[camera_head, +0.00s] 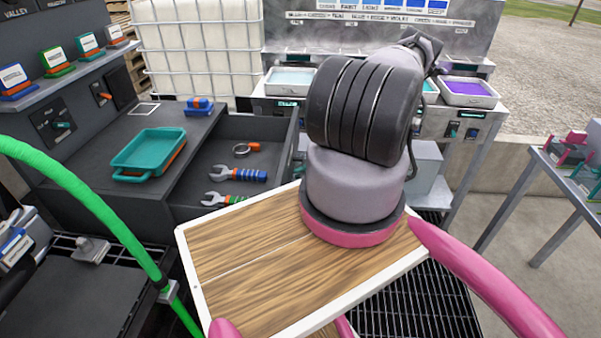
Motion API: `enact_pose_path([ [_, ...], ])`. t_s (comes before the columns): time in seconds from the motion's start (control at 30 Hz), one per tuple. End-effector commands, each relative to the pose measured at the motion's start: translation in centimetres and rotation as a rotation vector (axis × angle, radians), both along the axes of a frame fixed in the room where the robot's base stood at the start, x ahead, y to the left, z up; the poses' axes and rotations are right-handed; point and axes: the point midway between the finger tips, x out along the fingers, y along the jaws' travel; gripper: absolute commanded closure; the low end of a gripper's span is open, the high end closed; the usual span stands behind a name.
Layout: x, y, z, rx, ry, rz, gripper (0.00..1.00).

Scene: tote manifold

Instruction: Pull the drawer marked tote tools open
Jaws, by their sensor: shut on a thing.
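A dark grey drawer (222,158) stands open left of centre, with its inside showing. In it lie a wrench with a blue and orange handle (238,174), a wrench with a green and orange handle (225,199) and a metal ring with an orange end (245,148). The drawer's near end and any handle or marking on it are hidden, so I cannot read its name. My arm's thick black and grey links fill the middle of the view. My gripper does not show; the arm probably hides it.
A teal tray (148,150) sits on the dark bench left of the drawer, with a blue and orange block (199,105) behind. A green hose (105,215) arches at left; a side table (562,180) stands right.

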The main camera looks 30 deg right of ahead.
Motion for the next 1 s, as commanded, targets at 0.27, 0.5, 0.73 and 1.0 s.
enact_pose_path([
  [0.27,0.0,0.0,0.0,-0.001,0.000,0.000,0.53],
  [0.5,0.0,-0.1,0.0,-0.001,0.000,-0.001,0.53],
  [0.73,-0.5,-2.6,0.4,-0.003,-0.002,-0.003,0.53],
  [1.0,-1.8,-7.7,1.4,-0.002,0.000,-0.003,0.53],
])
